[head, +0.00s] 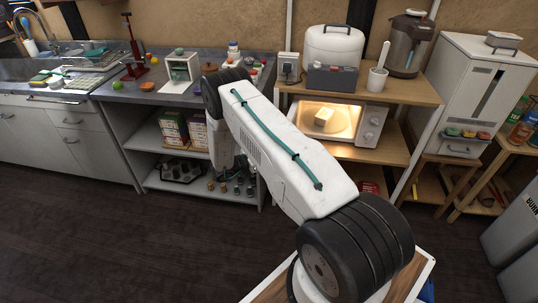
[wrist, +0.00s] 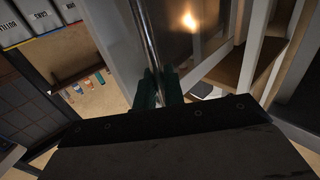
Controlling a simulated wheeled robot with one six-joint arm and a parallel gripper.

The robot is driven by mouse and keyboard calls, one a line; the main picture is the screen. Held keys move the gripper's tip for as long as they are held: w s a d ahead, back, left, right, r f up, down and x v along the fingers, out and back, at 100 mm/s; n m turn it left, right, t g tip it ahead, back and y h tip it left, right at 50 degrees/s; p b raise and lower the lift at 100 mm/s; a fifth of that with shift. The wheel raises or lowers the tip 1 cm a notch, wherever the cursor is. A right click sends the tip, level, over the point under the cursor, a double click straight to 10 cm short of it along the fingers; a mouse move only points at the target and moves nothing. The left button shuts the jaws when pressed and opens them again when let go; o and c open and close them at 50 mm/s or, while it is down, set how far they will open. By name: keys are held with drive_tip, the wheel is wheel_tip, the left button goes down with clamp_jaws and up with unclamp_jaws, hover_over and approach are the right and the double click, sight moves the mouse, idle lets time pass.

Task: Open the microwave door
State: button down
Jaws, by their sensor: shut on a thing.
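The microwave (head: 371,128) stands on the middle shelf of the wooden rack, its chamber lit and a pale block-like thing (head: 324,117) inside. No door shows across the chamber front in the head view; my arm covers the area to its left. In the wrist view my gripper (wrist: 158,80) has its green fingers shut around the upright metal door handle (wrist: 147,35). A dark glossy panel (wrist: 205,30) with a bright light spot lies right of the handle, apparently the door glass. In the head view the fingers and handle are hidden behind my arm.
A shelf with book-like boxes (head: 173,130) stands left of my arm under the counter. A white rice cooker (head: 333,46) and a dispenser (head: 409,44) stand above the microwave. A white cabinet (head: 477,85) is to the right. The dark floor (head: 110,235) at left is clear.

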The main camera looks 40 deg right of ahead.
drive_tip(key=shift+w+d+r, duration=0.1)
drive_tip(key=c, duration=1.6)
unclamp_jaws()
drive_tip(key=shift+d, duration=0.1)
drive_tip(key=shift+o, duration=0.2)
drive_tip(key=shift+a, duration=0.2)
drive_tip(key=v, duration=0.7)
drive_tip(key=shift+a, duration=0.3)
drive_tip(key=shift+w, duration=0.15)
